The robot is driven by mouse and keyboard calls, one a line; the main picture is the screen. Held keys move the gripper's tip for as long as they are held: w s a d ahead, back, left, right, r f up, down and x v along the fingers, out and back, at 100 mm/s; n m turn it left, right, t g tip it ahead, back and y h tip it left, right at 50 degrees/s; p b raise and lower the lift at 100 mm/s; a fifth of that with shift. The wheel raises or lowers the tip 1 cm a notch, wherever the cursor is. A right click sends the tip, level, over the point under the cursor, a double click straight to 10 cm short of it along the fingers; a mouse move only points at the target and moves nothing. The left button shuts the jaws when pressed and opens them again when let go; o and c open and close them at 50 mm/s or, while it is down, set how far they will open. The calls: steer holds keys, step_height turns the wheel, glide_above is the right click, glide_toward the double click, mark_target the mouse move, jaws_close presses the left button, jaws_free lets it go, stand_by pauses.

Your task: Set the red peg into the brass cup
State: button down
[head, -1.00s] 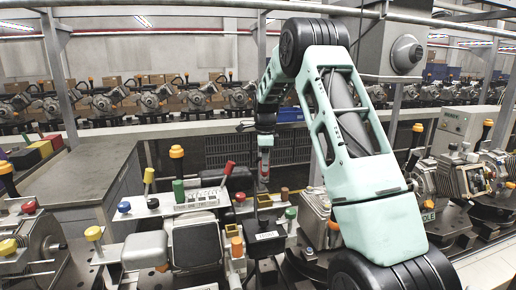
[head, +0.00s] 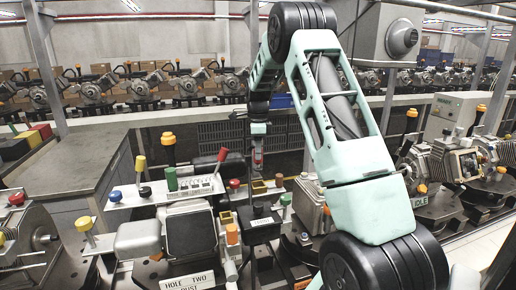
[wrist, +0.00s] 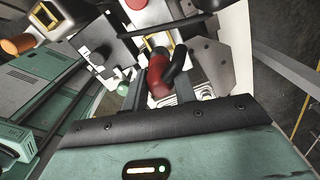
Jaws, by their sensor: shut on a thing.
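My gripper (wrist: 160,92) is shut on the red peg (wrist: 157,80), which shows between the two fingers in the wrist view. In the head view my gripper (head: 257,168) hangs upright over the workbench, just behind the small brass-coloured square holders. One brass square (head: 258,187) stands nearest below it and another (head: 279,181) just to its right; I cannot tell which is the brass cup. In the wrist view a brass square rim (wrist: 46,13) shows at the top left, apart from the peg. The peg's lower end is hard to make out.
A red-handled lever (head: 221,156) stands left of my gripper. A green knob (head: 171,178), a white labelled box (head: 203,186) and a black box (head: 262,226) crowd the fixture. A grey bench (head: 85,165) is at the left. Engines line the conveyor behind.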

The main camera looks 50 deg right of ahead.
mark_target(258, 171)
steer(key=shift+f+b, duration=1.15)
steer(key=shift+f, duration=1.45)
steer(key=shift+f, duration=0.15)
steer(key=shift+f+b, duration=0.85)
steer(key=shift+f, duration=0.45)
steer(key=shift+f, duration=0.35)
steer(key=c, duration=1)
jaws_free()
steer(key=shift+c, duration=0.2)
step_height(258, 171, up, 17)
steer(key=b, duration=0.4)
steer(key=shift+r, duration=0.2)
